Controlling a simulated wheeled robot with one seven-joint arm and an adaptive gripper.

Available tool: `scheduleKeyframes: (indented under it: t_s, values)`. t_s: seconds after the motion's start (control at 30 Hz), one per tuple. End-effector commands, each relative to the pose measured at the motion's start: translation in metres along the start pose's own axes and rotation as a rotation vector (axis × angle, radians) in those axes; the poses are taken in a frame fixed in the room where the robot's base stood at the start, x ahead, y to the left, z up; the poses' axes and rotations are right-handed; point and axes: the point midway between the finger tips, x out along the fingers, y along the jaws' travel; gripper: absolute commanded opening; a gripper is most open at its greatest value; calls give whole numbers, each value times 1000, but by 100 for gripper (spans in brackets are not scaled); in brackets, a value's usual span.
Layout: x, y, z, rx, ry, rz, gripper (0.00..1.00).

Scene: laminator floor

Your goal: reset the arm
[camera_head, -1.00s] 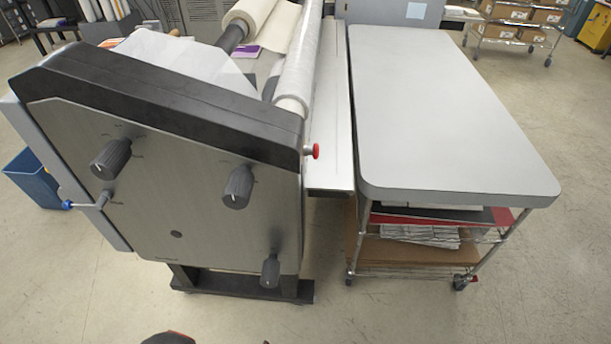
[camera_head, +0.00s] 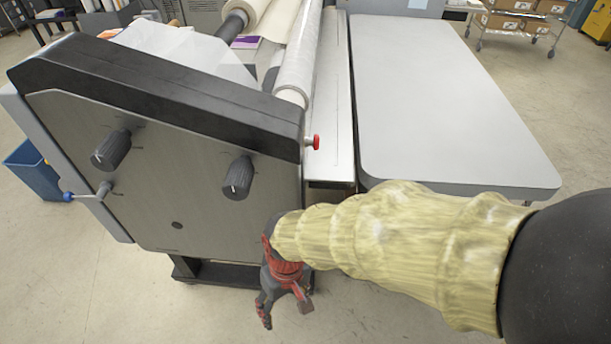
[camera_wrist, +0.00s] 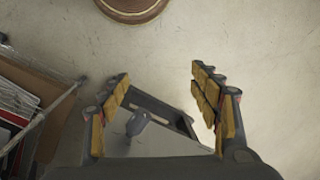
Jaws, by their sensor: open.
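My gripper (camera_head: 284,300) hangs at the end of my yellow-sleeved arm, in front of the lower right part of the laminator's side panel (camera_head: 150,205). In the wrist view my gripper (camera_wrist: 160,105) has its two yellow-padded fingers spread wide apart, with nothing between them. The view between the fingers shows a grey panel with a dark knob (camera_wrist: 137,124) beyond them.
A grey-topped table (camera_head: 440,100) stands right of the laminator. A red button (camera_head: 315,142) sticks out at the laminator's corner. A blue bin (camera_head: 35,170) is at the left. The wrist view shows cart shelves (camera_wrist: 30,105) at left and open floor at right.

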Motion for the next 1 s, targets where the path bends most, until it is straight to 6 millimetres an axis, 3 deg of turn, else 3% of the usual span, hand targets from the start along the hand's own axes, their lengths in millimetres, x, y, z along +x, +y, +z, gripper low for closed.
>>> scheduleKeyframes:
  t_s: [0.03,0.1,0.4,0.67,0.8,1.0]
  values:
    - [-23,17,7,29,24,9,63]
    - [-48,39,20,61,48,26,63]
    - [-142,121,70,227,261,124,63]
    - [-218,168,107,424,523,204,63]
    - [-233,182,120,495,577,231,63]
    - [-234,189,124,524,578,236,63]
